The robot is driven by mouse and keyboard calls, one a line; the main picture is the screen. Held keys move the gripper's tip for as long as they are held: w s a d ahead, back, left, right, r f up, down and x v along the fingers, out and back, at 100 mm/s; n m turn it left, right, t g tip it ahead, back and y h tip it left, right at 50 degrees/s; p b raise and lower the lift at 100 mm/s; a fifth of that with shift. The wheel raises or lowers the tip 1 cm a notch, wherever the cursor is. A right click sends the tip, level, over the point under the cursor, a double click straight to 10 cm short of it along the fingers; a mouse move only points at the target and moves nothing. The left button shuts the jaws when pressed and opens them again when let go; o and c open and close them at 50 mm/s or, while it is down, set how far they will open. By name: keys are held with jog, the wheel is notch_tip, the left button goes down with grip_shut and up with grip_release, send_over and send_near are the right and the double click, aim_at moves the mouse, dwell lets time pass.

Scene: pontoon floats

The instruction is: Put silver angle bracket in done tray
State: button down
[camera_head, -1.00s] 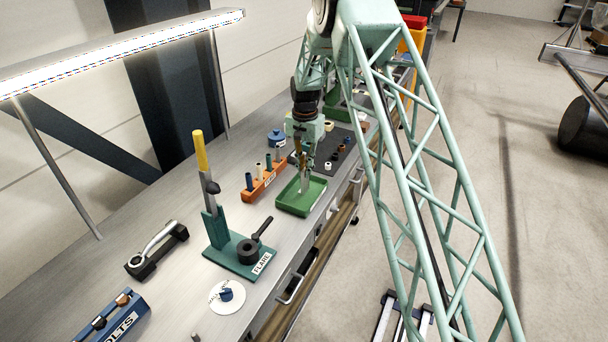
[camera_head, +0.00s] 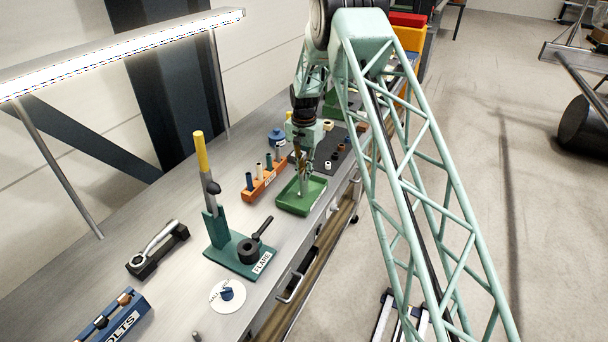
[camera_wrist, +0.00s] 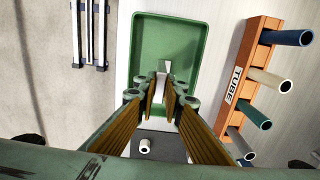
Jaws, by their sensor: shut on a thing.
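The green tray (camera_head: 289,207) stands on the bench near its front edge; it also shows in the wrist view (camera_wrist: 190,32). I can read no label on it. My gripper (camera_head: 303,190) points down over the tray. In the wrist view my gripper (camera_wrist: 159,88) has its fingers close together, shut on a small silver piece, the angle bracket (camera_wrist: 167,68), which juts out past the tips over the tray floor. Most of the bracket is hidden between the fingers. I cannot tell whether it touches the tray floor.
An orange tube rack (camera_head: 265,183) with several tubes stands left of the tray; it also shows in the wrist view (camera_wrist: 245,75). A green flare tool (camera_head: 235,254) stands nearer. A dark mat (camera_head: 340,153) with small fittings lies beyond the tray.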

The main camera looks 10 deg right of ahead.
jog(key=shift+f, duration=0.4)
jog(key=shift+f, duration=0.15)
jog(key=c, duration=2.7)
grip_release()
jog(key=shift+c, duration=0.2)
notch_tip(320, 180, up, 12)
jog(key=b, duration=0.1)
jog(key=shift+b, duration=0.4)
jog(key=shift+r, duration=0.2)
